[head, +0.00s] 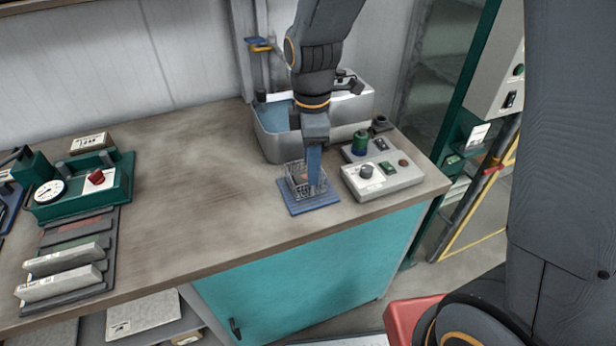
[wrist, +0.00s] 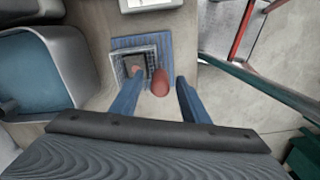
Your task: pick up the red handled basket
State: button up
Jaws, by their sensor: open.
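The wire basket (head: 297,183) stands on a blue mat (head: 322,206) near the front edge of the bench. In the wrist view the basket (wrist: 119,70) is a small square mesh box, and its rounded red handle (wrist: 160,84) points up toward the camera. My gripper (head: 314,182) is lowered over the basket from above. In the wrist view its two blue fingers (wrist: 160,79) are apart, one on each side of the red handle, with a visible gap. In the head view the fingers hide most of the handle.
A metal tub (head: 270,145) of blue liquid stands just behind. A grey control box (head: 384,180) with knobs sits close on the right. A green gauge unit (head: 85,190) and grey blocks (head: 60,283) lie at left. The bench middle (head: 190,200) is clear.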

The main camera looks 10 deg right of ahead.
jog(key=shift+f, duration=0.25)
grip_shut()
